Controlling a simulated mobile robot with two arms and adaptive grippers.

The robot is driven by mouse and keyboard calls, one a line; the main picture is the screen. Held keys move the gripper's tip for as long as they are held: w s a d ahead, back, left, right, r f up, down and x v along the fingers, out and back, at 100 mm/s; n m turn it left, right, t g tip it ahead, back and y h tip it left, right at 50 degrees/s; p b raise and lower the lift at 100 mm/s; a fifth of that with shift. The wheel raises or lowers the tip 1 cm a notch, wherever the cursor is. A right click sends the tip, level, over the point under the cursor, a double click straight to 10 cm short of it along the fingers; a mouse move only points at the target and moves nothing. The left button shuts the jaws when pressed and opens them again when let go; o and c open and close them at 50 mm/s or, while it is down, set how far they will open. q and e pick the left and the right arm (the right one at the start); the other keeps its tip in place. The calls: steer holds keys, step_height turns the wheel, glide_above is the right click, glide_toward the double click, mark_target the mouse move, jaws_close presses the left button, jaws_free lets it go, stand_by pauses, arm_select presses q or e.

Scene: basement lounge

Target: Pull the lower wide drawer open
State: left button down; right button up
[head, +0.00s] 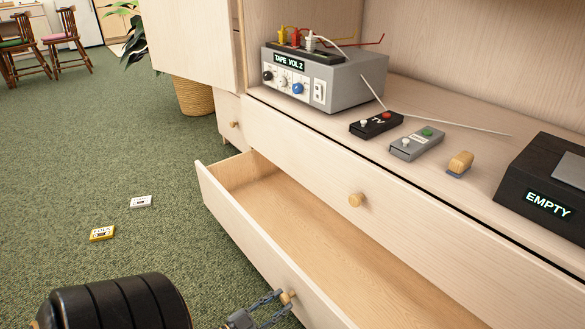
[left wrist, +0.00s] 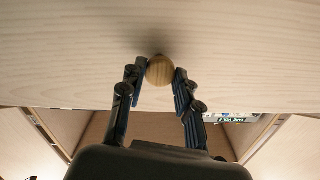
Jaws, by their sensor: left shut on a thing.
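The lower wide drawer (head: 238,215) in the head view is pulled well out, and its bare wooden inside shows empty where visible. Its front runs down to the lower right and leaves the picture. My left gripper (head: 277,300) is at the bottom of the head view, at the drawer's round wooden knob (head: 288,297). In the left wrist view the two fingers close on both sides of the knob (left wrist: 160,70), against the pale drawer front (left wrist: 60,60). My right gripper is not in view.
The upper wide drawer (head: 300,155) is shut above. On the cabinet top stand a grey tape device (head: 340,82), two remotes (head: 376,124) (head: 417,142), a small wooden-handled thing (head: 460,163) and a black box (head: 545,195) reading EMPTY. Two cassettes (head: 141,201) (head: 102,233) lie on the green carpet.

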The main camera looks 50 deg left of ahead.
arm_select(q)
steer(key=shift+s, duration=0.5)
steer(key=c, duration=1)
jaws_free()
steer(key=shift+o, duration=0.2)
steer(key=s+a, duration=0.1)
steer(key=s, duration=1.1)
